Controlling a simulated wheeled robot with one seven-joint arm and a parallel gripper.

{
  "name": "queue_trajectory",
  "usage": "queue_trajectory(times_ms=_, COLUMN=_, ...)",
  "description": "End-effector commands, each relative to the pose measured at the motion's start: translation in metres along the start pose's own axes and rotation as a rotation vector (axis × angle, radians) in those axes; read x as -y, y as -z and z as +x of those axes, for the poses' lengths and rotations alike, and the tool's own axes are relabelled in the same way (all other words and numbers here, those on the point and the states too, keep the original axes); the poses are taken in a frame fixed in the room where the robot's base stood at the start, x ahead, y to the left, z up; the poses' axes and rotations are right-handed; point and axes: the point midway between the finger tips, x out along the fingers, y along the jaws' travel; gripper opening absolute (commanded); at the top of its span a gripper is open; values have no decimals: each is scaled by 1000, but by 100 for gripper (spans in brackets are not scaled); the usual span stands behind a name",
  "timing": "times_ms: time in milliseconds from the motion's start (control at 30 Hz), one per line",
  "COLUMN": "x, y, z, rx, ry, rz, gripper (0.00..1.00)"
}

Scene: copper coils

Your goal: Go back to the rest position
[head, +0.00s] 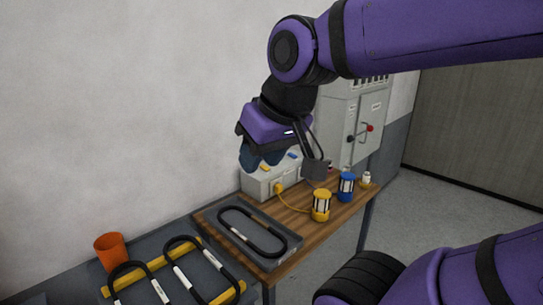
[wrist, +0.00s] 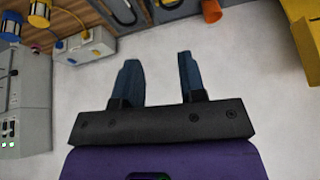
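My gripper (wrist: 158,80) is open and empty in the wrist view, its two blue-grey fingers apart with only pale wall between them. In the head view my gripper (head: 262,163) hangs from the purple arm, near the wall and above the far end of the wooden table (head: 296,200). It is over or in front of a light grey box (head: 258,184); I cannot tell the exact height above it. The fingertips hold nothing visible.
A black coil (head: 252,231) lies in a grey tray (head: 290,245). Yellow (head: 321,205) and blue (head: 347,186) coils stand beside it. More black coils (head: 195,262) lie at front left, by an orange cup (head: 111,250). A grey cabinet (head: 345,120) stands behind. Floor at right is clear.

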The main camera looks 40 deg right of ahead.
Motion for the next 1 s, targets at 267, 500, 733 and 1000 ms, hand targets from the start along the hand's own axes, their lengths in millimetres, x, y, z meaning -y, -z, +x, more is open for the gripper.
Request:
queue_trajectory(times_ms=267, x=-9, y=-14, z=-8, rx=4, ry=-35, rz=-72, gripper=38)
queue_trajectory(times_ms=500, x=-9, y=-13, z=-8, rx=4, ry=-34, rz=-70, gripper=38)
queue_trajectory(times_ms=733, x=-9, y=-13, z=-8, rx=4, ry=-33, rz=-69, gripper=38)
queue_trajectory(times_ms=1000, x=-9, y=-13, z=-8, rx=3, ry=-33, rz=-69, gripper=38)
